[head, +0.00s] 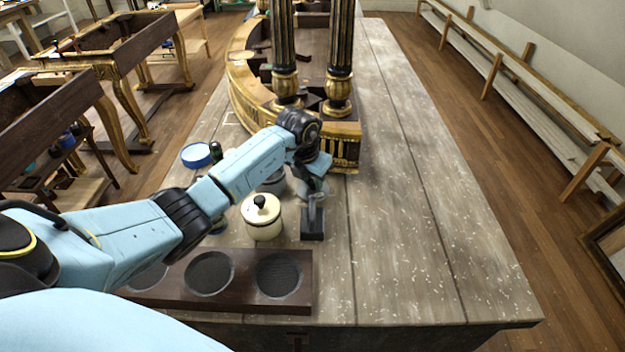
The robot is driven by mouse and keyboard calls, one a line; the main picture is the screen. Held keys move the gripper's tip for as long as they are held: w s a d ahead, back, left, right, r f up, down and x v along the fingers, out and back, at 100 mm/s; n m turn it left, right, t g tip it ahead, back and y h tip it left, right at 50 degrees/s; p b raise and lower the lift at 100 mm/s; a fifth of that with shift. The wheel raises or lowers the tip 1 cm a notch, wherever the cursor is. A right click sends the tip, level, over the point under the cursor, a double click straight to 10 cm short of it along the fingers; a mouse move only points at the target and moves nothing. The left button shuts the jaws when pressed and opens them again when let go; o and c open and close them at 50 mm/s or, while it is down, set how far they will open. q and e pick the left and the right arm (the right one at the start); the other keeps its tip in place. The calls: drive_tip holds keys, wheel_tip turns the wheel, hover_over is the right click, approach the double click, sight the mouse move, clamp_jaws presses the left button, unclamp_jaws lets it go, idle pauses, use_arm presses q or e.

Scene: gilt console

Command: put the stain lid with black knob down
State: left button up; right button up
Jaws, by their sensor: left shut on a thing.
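My left gripper (313,183) is angled down over the tabletop, behind and to the right of a cream pot (264,228). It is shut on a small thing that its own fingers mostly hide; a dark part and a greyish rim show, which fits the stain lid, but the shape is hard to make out. The cream pot stands upright with a cream lid and black knob (260,201) on top, apart from the gripper. A grey round container (272,181) is partly hidden behind the arm. My right gripper is not in view.
A dark block with an upright metal piece (313,228) stands just below the gripper. A dark wooden rack with round recesses (240,306) lies at the front edge. The gilt console (345,142) stands behind. The table's right side is clear.

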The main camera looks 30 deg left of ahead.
sight(305, 196)
use_arm(q)
drive_tip(key=shift+w+f, duration=0.1)
drive_tip(key=shift+f, duration=0.2)
drive_tip(key=o, duration=1)
drive_tip(key=shift+f, duration=0.1)
drive_tip(key=shift+c, duration=0.2)
drive_tip(key=shift+r, duration=0.2)
drive_tip(key=v, duration=1.2)
drive_tip(key=shift+p, duration=0.35)
drive_tip(key=shift+f, duration=0.1)
